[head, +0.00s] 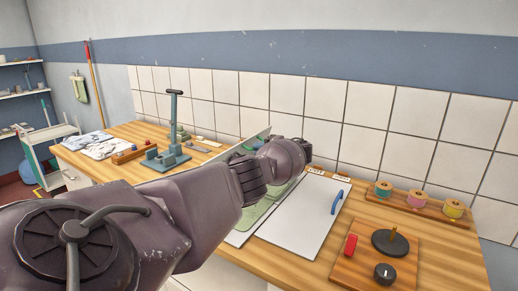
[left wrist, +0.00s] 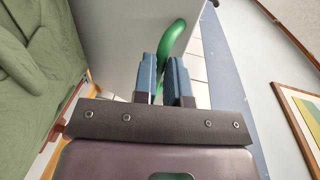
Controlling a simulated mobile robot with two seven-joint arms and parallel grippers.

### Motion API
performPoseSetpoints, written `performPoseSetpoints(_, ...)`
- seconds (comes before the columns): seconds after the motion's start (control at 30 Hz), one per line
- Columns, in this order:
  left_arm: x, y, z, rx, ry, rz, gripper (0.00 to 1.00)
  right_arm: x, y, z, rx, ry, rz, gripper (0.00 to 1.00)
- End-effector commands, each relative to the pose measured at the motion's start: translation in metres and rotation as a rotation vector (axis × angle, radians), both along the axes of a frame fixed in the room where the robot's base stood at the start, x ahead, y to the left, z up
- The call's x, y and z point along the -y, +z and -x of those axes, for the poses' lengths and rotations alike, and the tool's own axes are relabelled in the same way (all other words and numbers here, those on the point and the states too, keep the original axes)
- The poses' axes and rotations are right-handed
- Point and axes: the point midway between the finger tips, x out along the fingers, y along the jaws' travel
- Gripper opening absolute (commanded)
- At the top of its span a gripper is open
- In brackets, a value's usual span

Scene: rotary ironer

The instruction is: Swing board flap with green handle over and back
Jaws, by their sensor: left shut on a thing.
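The green handle (left wrist: 173,42) is a curved bar on a pale board flap (left wrist: 120,30). My left gripper (left wrist: 163,80) is shut on the handle, with its blue fingers on either side. In the head view the flap (head: 250,141) shows as a thin pale panel standing tilted up from the table, partly behind my left arm. My arm hides the handle and fingertips there. Green padding (head: 262,212) lies beside the flap's base, and a green padded surface also shows in the left wrist view (left wrist: 40,70). My right gripper is not in view.
A flat white board (head: 300,215) with a blue handle (head: 337,201) lies to the right. Beyond are a knob panel (head: 375,255) and a spool rack (head: 418,200). A blue press (head: 168,158) and cloths (head: 97,146) sit at the left. A tiled wall (head: 400,120) stands behind.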

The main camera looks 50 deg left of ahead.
Motion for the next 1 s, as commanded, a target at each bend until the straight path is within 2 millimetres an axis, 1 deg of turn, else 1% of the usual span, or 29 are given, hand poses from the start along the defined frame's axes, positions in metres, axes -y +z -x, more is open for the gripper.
performPoseSetpoints(0.03,0.003,-0.013,0.002,-0.009,0.004,0.014,0.00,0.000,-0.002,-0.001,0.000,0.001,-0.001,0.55)
performPoseSetpoints(0.1,0.003,-0.014,0.002,-0.010,0.004,0.015,0.00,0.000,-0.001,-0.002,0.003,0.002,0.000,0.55)
performPoseSetpoints(0.13,0.003,-0.014,0.002,-0.010,0.004,0.015,0.17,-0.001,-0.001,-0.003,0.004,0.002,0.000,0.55)
performPoseSetpoints(0.27,0.003,-0.013,0.002,-0.010,0.004,0.014,0.37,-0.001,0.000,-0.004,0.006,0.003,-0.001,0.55)
performPoseSetpoints(0.3,0.003,-0.012,0.002,-0.009,0.003,0.013,0.38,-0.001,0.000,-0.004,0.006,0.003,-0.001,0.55)
performPoseSetpoints(0.67,0.002,-0.007,0.001,-0.005,0.002,0.008,0.38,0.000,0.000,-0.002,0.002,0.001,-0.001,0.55)
performPoseSetpoints(0.77,0.006,-0.006,-0.001,-0.005,0.001,0.008,0.38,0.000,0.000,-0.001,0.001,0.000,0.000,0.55)
performPoseSetpoints(0.87,0.016,-0.004,-0.004,-0.004,0.000,0.009,0.38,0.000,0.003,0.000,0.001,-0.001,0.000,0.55)
performPoseSetpoints(1.0,0.038,0.000,-0.011,-0.003,-0.001,0.009,0.38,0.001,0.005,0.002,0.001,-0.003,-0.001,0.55)
